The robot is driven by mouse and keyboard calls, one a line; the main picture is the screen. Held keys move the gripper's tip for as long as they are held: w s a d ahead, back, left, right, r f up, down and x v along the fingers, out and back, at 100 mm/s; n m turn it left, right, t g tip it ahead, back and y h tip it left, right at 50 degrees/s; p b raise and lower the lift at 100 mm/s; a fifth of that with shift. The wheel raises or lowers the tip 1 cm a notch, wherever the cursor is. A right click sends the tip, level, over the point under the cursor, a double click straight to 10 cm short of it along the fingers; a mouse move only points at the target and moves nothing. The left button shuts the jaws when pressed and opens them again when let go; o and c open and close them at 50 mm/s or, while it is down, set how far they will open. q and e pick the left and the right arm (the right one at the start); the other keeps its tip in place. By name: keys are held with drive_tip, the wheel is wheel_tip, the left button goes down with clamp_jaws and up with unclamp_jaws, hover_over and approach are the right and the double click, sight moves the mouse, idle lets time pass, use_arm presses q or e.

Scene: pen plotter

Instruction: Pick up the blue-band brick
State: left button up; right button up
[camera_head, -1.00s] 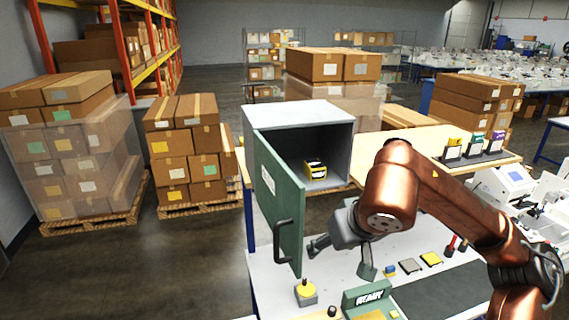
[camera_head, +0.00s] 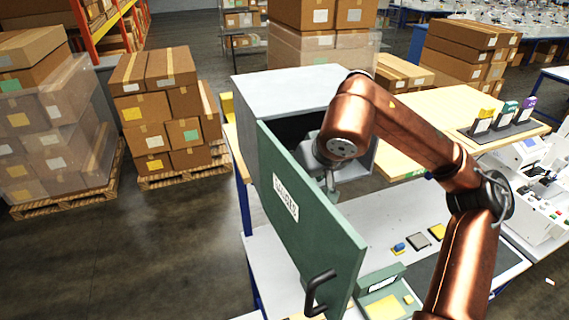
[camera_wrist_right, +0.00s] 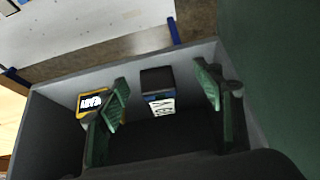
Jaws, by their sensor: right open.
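A dark brick with a thin blue band and a white lettered label (camera_wrist_right: 158,90) stands inside the grey cabinet, seen in the right wrist view. My right gripper (camera_wrist_right: 163,86) is open, with one green-padded finger on each side of this brick and visible gaps between. In the head view my right gripper (camera_head: 331,185) reaches into the mouth of the cabinet (camera_head: 290,90), and its fingertips are mostly hidden. The bricks inside are hidden in the head view. My left gripper is not in view.
A yellow-banded brick (camera_wrist_right: 91,103) with a lit label stands beside the left finger in the wrist view. The green cabinet door (camera_head: 305,215) stands open close to my arm. Small pads and a blue piece (camera_head: 398,248) lie on the bench (camera_head: 385,210).

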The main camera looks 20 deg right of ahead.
drive_tip(key=w, duration=0.1)
drive_tip(key=w+d, duration=0.1)
drive_tip(key=shift+w+d+p, duration=0.15)
drive_tip(key=shift+w+p, duration=0.25)
drive_tip(key=w+p, duration=0.1)
drive_tip(key=w, duration=0.1)
drive_tip(key=shift+w+d, duration=0.15)
drive_tip(key=shift+w, duration=0.2)
drive_tip(key=w+p, duration=0.1)
drive_tip(key=w, duration=0.2)
drive_tip(key=shift+w+d+f+p, duration=0.15)
drive_tip(key=shift+w+f+p, duration=0.15)
drive_tip(key=shift+f+p, duration=0.1)
drive_tip(key=shift+f, duration=0.15)
drive_tip(key=shift+s, duration=0.1)
drive_tip(key=shift+c, duration=0.3)
drive_tip(key=c, duration=0.8)
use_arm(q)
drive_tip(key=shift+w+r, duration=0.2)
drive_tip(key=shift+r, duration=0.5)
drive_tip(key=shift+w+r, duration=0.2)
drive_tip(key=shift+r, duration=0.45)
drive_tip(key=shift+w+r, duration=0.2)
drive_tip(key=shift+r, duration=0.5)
use_arm(e)
drive_tip(key=c, duration=0.7)
